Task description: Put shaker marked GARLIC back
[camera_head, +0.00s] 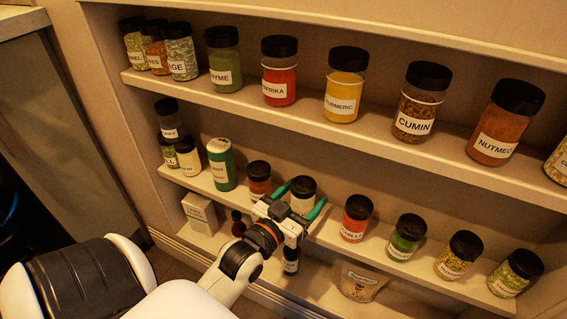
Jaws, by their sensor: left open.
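A shaker with a black lid and pale contents (303,185) stands upright in the middle shelf row, between an orange-brown shaker (259,178) and the red chili shaker (356,217). Its label is hidden behind my gripper, so I cannot read whether it says GARLIC. My left gripper (304,197) is open, with one green finger on each side of this shaker. I cannot tell whether the fingers touch it. My right gripper is not in view.
The middle shelf (405,273) also holds a green-and-white container (222,165) at left and several shakers at right. The upper shelf (360,140) carries a row of labelled shakers. Below are a white box (200,213), a dark bottle (291,262) and a pouch (360,283).

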